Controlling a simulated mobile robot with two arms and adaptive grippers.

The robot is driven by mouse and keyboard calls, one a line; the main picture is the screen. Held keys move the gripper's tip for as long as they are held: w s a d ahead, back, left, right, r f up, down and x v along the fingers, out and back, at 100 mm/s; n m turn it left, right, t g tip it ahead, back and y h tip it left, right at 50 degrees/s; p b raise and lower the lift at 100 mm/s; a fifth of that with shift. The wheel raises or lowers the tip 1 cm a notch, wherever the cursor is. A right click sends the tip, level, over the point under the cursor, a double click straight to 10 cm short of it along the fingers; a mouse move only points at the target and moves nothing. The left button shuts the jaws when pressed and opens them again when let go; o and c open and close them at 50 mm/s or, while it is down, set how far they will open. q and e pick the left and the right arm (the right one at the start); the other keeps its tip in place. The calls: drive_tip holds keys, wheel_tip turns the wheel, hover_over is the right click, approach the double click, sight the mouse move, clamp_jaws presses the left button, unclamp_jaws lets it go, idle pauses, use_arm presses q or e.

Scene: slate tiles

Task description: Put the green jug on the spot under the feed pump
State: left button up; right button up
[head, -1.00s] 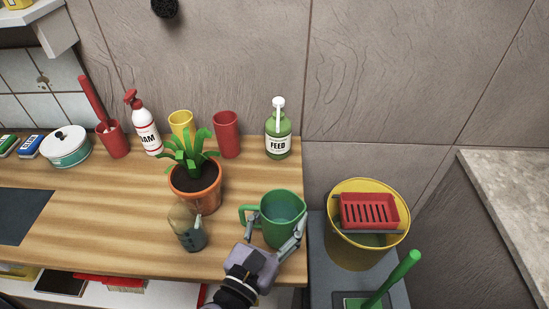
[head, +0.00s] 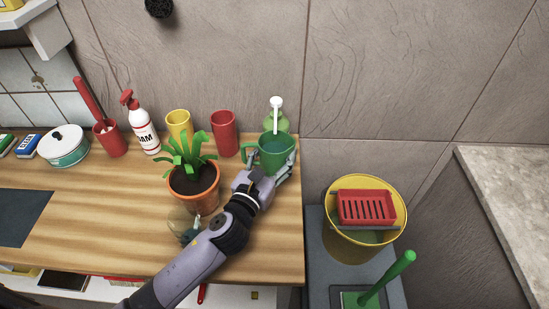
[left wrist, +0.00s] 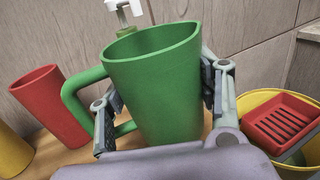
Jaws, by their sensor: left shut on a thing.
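The green jug (head: 275,154) is in front of the feed pump (head: 277,122) at the right end of the wooden counter, and hides most of the bottle. In the left wrist view the jug (left wrist: 158,88) is upright, its handle on the left, with the pump's white head (left wrist: 124,6) behind it. My left gripper (head: 270,166) is shut on the jug, one finger on each side. Whether the jug's base touches the counter is hidden. My right gripper is in neither view.
A red cup (head: 224,134) stands close left of the jug. A potted plant (head: 193,185) and a small glass jar (head: 184,226) are beside my left arm. The counter (head: 110,210) ends just right of the jug, beside a yellow bucket (head: 345,245) with a red dish.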

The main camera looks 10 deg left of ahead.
use_arm(q)
drive_tip(key=shift+w+a+r, duration=0.1)
drive_tip(key=shift+w, duration=0.35)
drive_tip(key=shift+f, duration=0.35)
drive_tip(key=shift+f+b, duration=0.65)
drive_tip(key=shift+f, duration=0.8)
drive_tip(key=shift+f, duration=0.1)
drive_tip(key=o, duration=1.5)
drive_tip(key=shift+c, duration=0.2)
